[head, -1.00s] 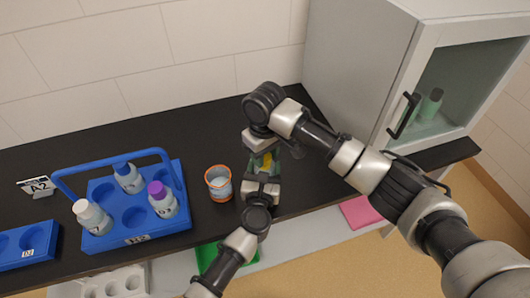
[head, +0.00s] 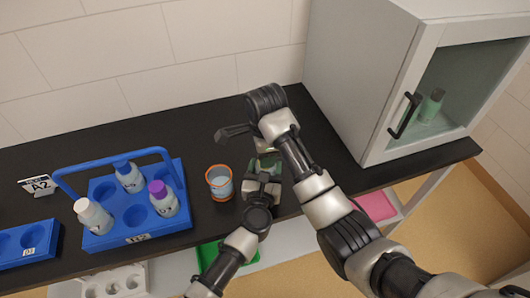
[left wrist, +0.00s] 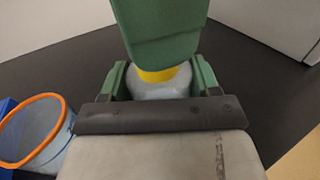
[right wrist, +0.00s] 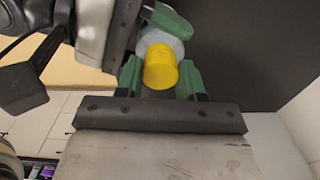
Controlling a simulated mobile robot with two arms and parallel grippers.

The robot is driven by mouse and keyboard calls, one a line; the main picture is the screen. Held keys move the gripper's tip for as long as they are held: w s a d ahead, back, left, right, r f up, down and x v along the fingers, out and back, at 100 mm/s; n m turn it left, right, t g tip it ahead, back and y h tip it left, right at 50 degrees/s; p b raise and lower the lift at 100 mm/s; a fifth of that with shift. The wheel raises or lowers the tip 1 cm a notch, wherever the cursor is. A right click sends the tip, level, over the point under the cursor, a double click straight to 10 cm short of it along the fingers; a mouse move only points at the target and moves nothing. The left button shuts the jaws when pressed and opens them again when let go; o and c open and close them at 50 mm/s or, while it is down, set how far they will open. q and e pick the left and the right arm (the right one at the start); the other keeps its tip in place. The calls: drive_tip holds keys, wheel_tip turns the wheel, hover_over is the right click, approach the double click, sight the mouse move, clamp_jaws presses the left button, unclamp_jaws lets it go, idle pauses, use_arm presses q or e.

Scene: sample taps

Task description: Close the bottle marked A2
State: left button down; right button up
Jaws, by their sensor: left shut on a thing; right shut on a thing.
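A pale bottle (left wrist: 158,84) with a yellow cap (right wrist: 161,68) is held between my two grippers above the black counter. My left gripper (left wrist: 160,80) is shut around the bottle's body. My right gripper (right wrist: 160,74) is shut on the yellow cap, and one of its green fingers covers part of the cap in the left wrist view. The cap sits at the bottle's mouth; I cannot tell how tightly. In the head view, my right gripper (head: 266,150) hides most of the bottle above my left gripper (head: 263,178). No marking on the bottle is readable.
An orange-rimmed beaker (head: 219,183) stands just left of my grippers. A glass-door cabinet (head: 385,100) stands at right. The counter behind my grippers is clear.

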drive_tip(key=o, duration=0.9)
drive_tip(key=r, duration=0.3)
drive_tip(key=shift+w+r, duration=0.2)
drive_tip(key=shift+r, duration=0.15)
drive_tip(key=shift+s+r, duration=0.2)
drive_tip(key=shift+r, duration=0.25)
drive_tip(key=shift+c, duration=0.3)
